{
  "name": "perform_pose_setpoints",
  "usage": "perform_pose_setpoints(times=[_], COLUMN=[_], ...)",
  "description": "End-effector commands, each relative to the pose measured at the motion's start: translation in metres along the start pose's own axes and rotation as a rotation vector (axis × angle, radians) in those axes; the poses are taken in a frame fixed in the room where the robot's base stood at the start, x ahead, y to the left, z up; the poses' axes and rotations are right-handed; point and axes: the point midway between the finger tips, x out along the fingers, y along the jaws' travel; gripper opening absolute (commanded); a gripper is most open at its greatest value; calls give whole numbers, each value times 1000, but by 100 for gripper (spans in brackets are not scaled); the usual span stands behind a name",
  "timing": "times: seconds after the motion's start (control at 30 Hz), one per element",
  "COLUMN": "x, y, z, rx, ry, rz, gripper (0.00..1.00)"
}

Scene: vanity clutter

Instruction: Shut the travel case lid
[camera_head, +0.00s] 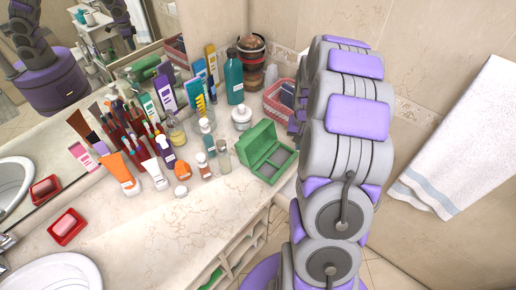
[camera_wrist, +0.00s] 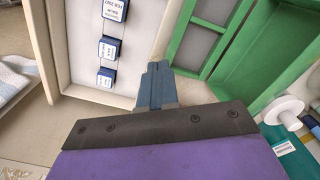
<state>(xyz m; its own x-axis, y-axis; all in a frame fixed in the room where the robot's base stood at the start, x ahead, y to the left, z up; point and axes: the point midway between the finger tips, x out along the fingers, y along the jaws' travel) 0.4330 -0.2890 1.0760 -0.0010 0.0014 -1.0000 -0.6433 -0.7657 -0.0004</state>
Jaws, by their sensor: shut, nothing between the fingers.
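The green travel case (camera_head: 265,152) stands open near the counter's right edge in the head view. Its lid (camera_head: 257,139) is raised along the far-left side, and the base shows grey compartments. In the wrist view, the case (camera_wrist: 177,48) fills the upper right, with the raised lid (camera_wrist: 262,52) to the right of the grey compartments. My gripper (camera_wrist: 157,68) is shut and empty, its fingertips close to the case's near edge in the picture. I cannot tell whether they touch it.
Bottles, tubes and brushes crowd the counter left of the case, including a clear bottle (camera_head: 223,157) close beside it. A pink basket (camera_head: 280,103) is behind. Blue labelled boxes (camera_wrist: 107,47) show left of my fingers. The front counter (camera_head: 170,235) is clear.

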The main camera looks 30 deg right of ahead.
Motion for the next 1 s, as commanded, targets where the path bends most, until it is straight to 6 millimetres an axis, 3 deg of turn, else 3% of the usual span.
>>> perform_pose_setpoints(times=[0.53,1.0], x=[6,25], y=[6,22], z=[3,12], rx=[0,0], ry=[0,0], rz=[0,1], gripper=[0,0])
